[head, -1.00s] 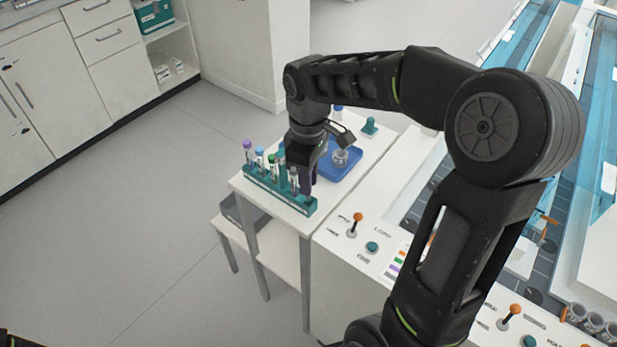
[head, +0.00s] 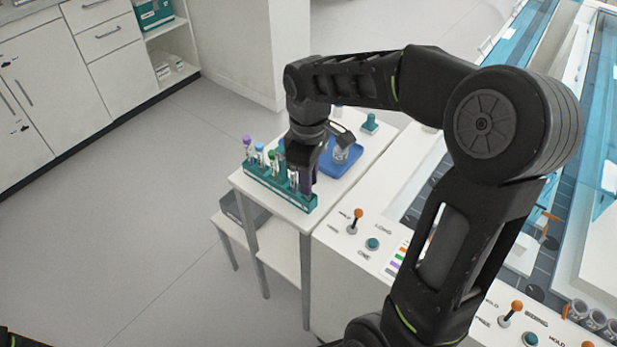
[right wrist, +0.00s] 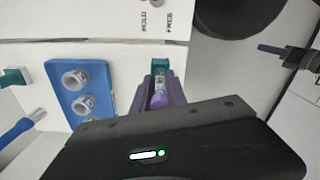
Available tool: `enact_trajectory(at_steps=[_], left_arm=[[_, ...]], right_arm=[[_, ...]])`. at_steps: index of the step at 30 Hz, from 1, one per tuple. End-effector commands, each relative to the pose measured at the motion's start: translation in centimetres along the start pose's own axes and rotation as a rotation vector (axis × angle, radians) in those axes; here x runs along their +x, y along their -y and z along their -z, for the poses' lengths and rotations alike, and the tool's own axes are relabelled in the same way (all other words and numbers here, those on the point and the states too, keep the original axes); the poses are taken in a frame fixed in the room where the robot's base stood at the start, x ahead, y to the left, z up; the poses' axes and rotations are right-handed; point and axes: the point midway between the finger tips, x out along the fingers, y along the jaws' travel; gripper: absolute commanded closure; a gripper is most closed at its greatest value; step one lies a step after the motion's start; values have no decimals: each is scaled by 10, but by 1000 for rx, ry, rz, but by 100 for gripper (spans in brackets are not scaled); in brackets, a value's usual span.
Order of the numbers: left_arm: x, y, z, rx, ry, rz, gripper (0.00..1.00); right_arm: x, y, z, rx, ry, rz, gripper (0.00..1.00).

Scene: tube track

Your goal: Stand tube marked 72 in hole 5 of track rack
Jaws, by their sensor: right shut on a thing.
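The teal rack (head: 262,181) stands on a small white table in the head view, with several capped tubes in a row. A purple-capped tube (head: 247,143) is at its left end, with a blue-capped one (head: 260,149) beside it. My right gripper (head: 304,184) is at the rack's right end, fingers down. My left gripper is out of view.
A blue tray (head: 342,168) with clear round items lies behind the gripper; it also shows in the wrist view (right wrist: 62,75). A teal-knobbed item (head: 370,123) stands at the table's back. A white machine with orange levers (head: 516,306) is at the right.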

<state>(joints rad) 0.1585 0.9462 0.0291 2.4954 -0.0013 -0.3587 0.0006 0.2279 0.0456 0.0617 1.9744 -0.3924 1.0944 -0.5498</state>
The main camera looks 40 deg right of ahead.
Motion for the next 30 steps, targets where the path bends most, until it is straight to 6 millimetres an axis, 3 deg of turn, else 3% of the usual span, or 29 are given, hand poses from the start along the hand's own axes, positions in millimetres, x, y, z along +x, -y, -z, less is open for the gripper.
enact_trajectory(at_steps=[28,29,30], left_arm=[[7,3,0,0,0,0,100],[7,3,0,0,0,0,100],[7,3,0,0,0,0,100]], right_arm=[[13,0,0,0,0,0,100],[13,0,0,0,0,0,81],[13,0,0,0,0,0,77]])
